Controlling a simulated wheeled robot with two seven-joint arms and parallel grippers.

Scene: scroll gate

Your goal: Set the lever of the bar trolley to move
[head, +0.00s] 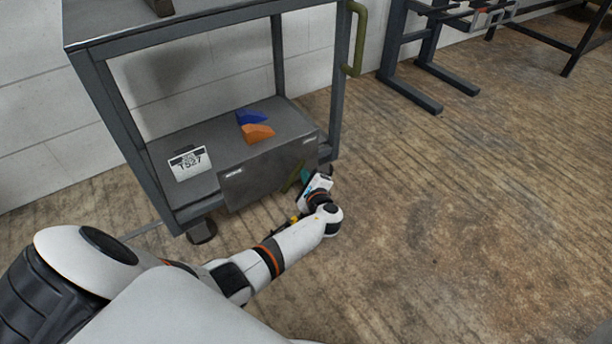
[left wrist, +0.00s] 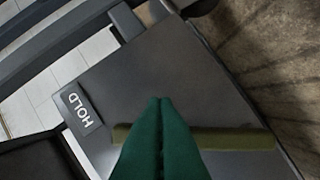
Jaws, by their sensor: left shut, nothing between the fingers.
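The bar trolley (head: 150,160) is a dark grey metal cart at the left in the head view. A grey panel (head: 258,180) hangs at the front of its lower shelf, with a small pale label near each upper corner. The olive-green lever (head: 292,178) is on the panel's right part, partly hidden by my left gripper (head: 304,177). In the left wrist view the lever (left wrist: 235,139) is a bar crossing behind the shut green fingers (left wrist: 160,102). A HOLD label (left wrist: 80,111) is at the left there. I cannot tell whether the fingers touch the lever. My right gripper is out of view.
A blue wedge (head: 249,117), an orange wedge (head: 258,133) and a white card marked TS27 (head: 188,163) sit on the lower shelf. A green handle (head: 357,40) sticks out from the trolley's upper right. A dark metal stand (head: 425,85) is farther back. The floor at right is clear.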

